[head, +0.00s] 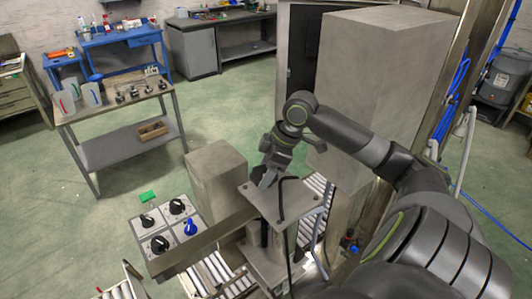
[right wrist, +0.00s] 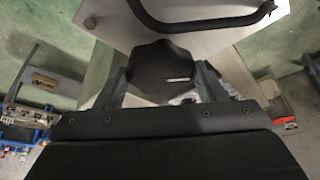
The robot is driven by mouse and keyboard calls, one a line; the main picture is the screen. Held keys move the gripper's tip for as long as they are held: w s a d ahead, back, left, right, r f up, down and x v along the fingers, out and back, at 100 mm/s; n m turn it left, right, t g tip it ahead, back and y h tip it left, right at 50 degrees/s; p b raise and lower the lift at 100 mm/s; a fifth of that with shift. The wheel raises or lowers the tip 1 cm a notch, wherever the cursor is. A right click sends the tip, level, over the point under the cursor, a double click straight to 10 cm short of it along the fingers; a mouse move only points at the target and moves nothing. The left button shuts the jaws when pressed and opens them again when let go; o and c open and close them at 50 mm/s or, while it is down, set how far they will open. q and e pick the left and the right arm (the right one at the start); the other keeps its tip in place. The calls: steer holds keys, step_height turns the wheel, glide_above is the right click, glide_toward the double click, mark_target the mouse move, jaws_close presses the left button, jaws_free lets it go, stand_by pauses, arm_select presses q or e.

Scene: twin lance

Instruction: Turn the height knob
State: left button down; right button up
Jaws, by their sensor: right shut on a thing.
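A dark lobed knob (right wrist: 158,64) with a short white mark sits at the edge of a grey metal plate in the right wrist view. My right gripper (right wrist: 160,82) has a finger on each side of the knob and is shut on it. In the head view my right gripper (head: 265,181) reaches down to the flat top plate (head: 290,199) of a metal post, and the knob is mostly hidden there. A black bar handle (right wrist: 205,22) stands on the plate beyond the knob. My left gripper is not in view.
A panel (head: 168,229) with several black knobs and one blue knob (head: 190,226) lies left of the post. A metal beam (head: 208,243), roller conveyors (head: 215,272) and a square grey block (head: 216,172) stand close by. A tall grey cabinet (head: 377,95) rises behind the arm.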

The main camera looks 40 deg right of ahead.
steer(key=shift+w+d+n+g+y, duration=0.1)
steer(key=shift+n+g+y, duration=0.2)
steer(key=shift+n, duration=0.7)
steer(key=shift+w+n+g+y, duration=0.1)
steer(key=shift+n+g+y, duration=0.15)
steer(key=shift+n, duration=0.75)
steer(key=o, duration=1)
steer(key=shift+s, duration=0.1)
steer(key=b+v, duration=0.4)
steer(key=v, duration=1.3)
steer(key=shift+r+b, duration=0.3)
steer(key=shift+b, duration=0.05)
